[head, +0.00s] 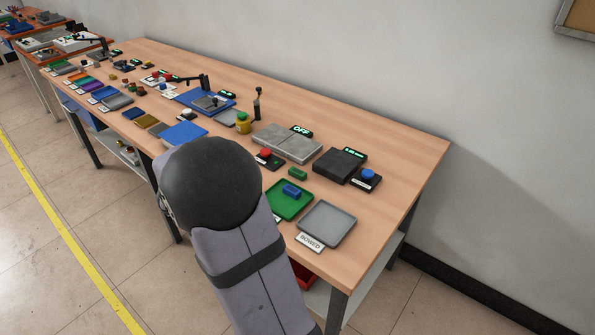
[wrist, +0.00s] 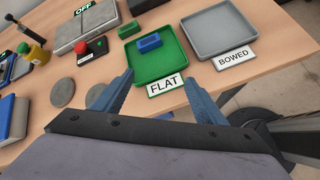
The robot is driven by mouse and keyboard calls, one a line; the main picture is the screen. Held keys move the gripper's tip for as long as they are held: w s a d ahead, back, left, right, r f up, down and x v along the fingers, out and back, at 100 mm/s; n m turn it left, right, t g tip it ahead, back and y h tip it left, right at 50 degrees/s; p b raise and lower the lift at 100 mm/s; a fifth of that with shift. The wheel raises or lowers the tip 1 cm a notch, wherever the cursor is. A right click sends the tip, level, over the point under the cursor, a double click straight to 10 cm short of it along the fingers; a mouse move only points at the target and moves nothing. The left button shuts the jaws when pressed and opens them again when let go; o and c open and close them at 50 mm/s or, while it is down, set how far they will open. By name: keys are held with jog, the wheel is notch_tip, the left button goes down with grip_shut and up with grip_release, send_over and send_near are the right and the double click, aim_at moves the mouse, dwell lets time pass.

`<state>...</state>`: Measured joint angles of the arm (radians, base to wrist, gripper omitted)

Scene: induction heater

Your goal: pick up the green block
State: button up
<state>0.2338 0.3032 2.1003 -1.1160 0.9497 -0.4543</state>
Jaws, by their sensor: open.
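The green block (head: 298,174) lies on the table just behind the green tray (head: 305,208) in the head view. In the wrist view the green block (wrist: 127,30) sits at the far left corner of the green tray (wrist: 171,68), apart from my gripper. A blue block (head: 291,191) lies inside the green tray, which is labelled FLAT; it also shows in the wrist view (wrist: 149,42). My gripper (wrist: 158,77) is open and empty, its blue fingers near the tray's front edge. The arm hides my gripper in the head view.
A grey tray (head: 328,224) labelled BOWED stands right of the green tray. A red button (head: 265,153), a grey unit with an OFF display (head: 286,144) and a black box (head: 339,166) with a blue button (head: 368,175) stand behind. Grey discs (wrist: 62,93) lie at left.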

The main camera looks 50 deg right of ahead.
aim_at(297, 171)
jog(key=w+d+n, duration=0.1)
jog(key=d, duration=0.1)
jog(key=w+d+r+n+h, duration=0.1)
jog(key=d, duration=0.1)
jog(key=d+n+h, duration=0.1)
jog(key=d, duration=0.1)
jog(key=shift+w+d+r+b, duration=0.25)
jog(key=shift+w+r+b, duration=0.05)
jog(key=shift+w+b, duration=0.1)
jog(key=d+f+n, duration=0.1)
jog(key=d, duration=0.1)
jog(key=d+n+h+b, duration=0.1)
jog(key=d, duration=0.1)
jog(key=w+d+f+n+h+b, duration=0.1)
jog(key=shift+d+f+n+t, duration=0.3)
jog(key=shift+d+f+t, duration=0.05)
jog(key=shift+d+t, duration=0.05)
jog(key=shift+x, duration=3.6)
jog(key=shift+f, duration=0.1)
jog(key=c, duration=1.3)
